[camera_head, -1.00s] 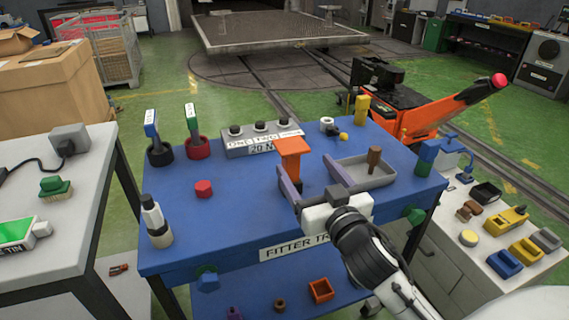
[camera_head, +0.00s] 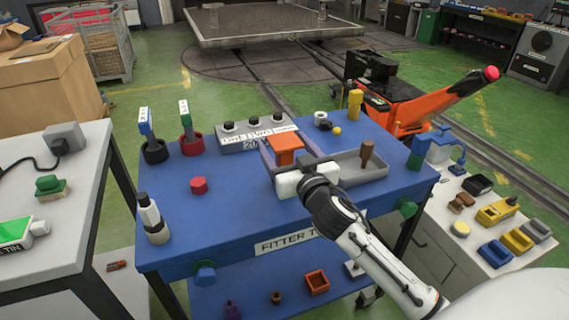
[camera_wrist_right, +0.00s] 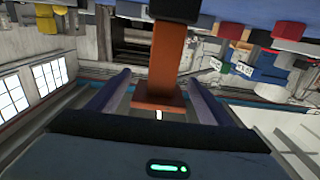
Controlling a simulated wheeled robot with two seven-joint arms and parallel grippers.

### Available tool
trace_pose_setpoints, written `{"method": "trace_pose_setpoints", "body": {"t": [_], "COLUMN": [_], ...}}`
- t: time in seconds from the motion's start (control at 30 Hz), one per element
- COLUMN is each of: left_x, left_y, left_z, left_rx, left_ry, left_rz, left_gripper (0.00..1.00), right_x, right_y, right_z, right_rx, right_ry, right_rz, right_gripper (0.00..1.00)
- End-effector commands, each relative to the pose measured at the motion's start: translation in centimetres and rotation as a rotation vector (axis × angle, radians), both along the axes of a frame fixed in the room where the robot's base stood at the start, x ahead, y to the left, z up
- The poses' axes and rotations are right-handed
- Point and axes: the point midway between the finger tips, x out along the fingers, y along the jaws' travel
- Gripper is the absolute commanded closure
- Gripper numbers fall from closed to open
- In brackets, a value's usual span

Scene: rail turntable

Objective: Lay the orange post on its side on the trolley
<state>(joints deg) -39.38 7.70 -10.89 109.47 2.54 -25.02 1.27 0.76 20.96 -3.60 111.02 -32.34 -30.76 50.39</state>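The orange post (camera_head: 284,143) stands on the blue trolley (camera_head: 225,222). Its flat top shows in the head view, and my gripper hides its lower part there. In the right wrist view the orange post (camera_wrist_right: 163,62) runs between my fingers, with its black base (camera_wrist_right: 175,10) at the top of the picture. My right gripper (camera_head: 284,152) is open, with one finger on each side of the post. In the right wrist view the right gripper (camera_wrist_right: 158,85) shows a gap between the post and each finger. My left gripper is not in view.
A grey tray (camera_head: 348,172) with a brown peg (camera_head: 367,152) is right of the gripper. A labelled switch box (camera_head: 253,134) is behind. A red hexagonal piece (camera_head: 199,185) and a white-and-black bottle (camera_head: 152,220) stand left. The trolley's front middle is clear.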

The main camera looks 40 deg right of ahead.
Motion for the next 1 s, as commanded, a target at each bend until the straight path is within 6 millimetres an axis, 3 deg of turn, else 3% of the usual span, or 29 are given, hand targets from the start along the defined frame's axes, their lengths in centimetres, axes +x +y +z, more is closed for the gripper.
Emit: {"method": "trace_pose_setpoints", "body": {"t": [0.07, 0.4, 0.77, 1.0], "left_x": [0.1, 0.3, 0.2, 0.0], "left_y": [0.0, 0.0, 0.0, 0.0], "left_z": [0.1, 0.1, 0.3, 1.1], "left_rx": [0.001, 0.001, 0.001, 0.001], "left_ry": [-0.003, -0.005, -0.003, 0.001], "left_rz": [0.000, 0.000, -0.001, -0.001], "left_gripper": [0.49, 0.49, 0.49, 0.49], "right_x": [0.0, 0.0, 0.0, 0.0], "right_y": [0.0, 0.0, 0.0, 0.0], "right_z": [0.0, 0.0, 0.9, 5.3], "right_rx": [0.000, 0.001, -0.001, -0.002], "right_ry": [0.000, 0.000, -0.008, -0.013], "right_rz": [0.000, 0.000, 0.001, 0.002], "right_gripper": [0.42, 0.99, 1.00, 1.00]}}
